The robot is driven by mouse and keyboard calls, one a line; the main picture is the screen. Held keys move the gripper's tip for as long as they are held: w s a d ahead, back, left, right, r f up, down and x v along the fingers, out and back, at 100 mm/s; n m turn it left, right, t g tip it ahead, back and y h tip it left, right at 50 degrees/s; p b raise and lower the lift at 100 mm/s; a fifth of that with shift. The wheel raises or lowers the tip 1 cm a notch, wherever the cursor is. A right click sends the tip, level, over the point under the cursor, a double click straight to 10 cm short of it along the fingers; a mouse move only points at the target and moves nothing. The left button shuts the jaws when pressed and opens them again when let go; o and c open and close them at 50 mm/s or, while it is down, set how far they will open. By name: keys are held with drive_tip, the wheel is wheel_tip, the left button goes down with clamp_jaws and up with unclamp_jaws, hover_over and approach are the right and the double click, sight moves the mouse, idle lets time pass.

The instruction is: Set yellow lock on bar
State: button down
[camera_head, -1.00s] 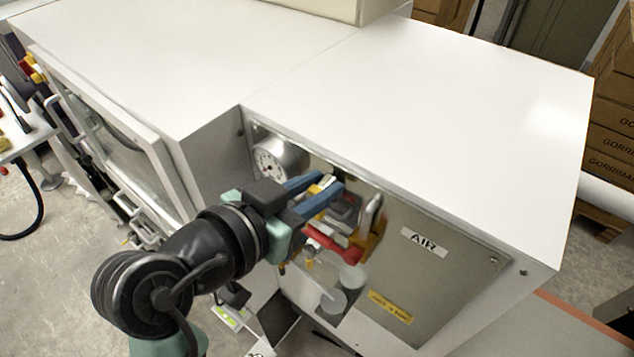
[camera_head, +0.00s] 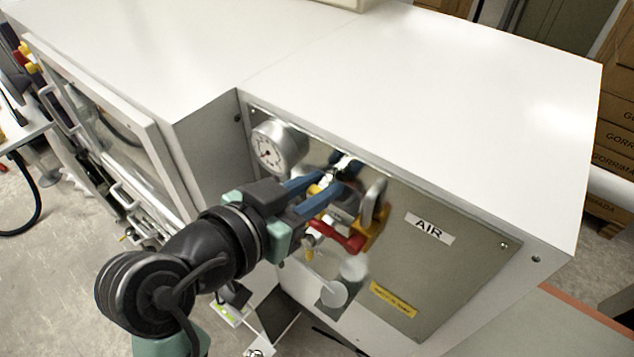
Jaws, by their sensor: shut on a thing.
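My gripper (camera_head: 338,186), with blue fingers, is shut at the upper part of the valve fittings on the grey panel. A small yellow piece (camera_head: 315,190) shows between the fingers; its shape is mostly hidden, and I take it to be the yellow lock. To the right, a grey metal loop (camera_head: 375,201) stands above a yellow-orange part (camera_head: 374,234), beside a red handle (camera_head: 340,238). I cannot tell which piece is the bar, or whether the held piece touches it.
The panel (camera_head: 455,275) bears a round gauge (camera_head: 277,148) left of the gripper, an AIR label (camera_head: 429,227) and a yellow label (camera_head: 393,299). A framed door (camera_head: 110,130) stands at left.

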drive_tip(key=c, duration=0.6)
unclamp_jaws()
drive_tip(key=shift+f, duration=0.1)
drive_tip(key=b+v, duration=0.3)
drive_tip(key=v, duration=1)
drive_tip(key=w+d+r+n+t+y, duration=0.35)
drive_tip(key=w+r+t, duration=0.35)
drive_tip(key=w+r, duration=0.45)
drive_tip(key=s+d+r+n+t+y, duration=0.2)
drive_tip(key=s+r+t, duration=0.1)
drive_tip(key=r, duration=0.6)
drive_tip(key=s+d+r+n+t+y, duration=0.1)
drive_tip(key=s+r+t, duration=0.3)
drive_tip(key=r, duration=0.5)
drive_tip(key=shift+s+d+r+n+t+y, duration=0.35)
drive_tip(key=shift+d+t+y, duration=0.55)
drive_tip(key=shift+t, duration=0.2)
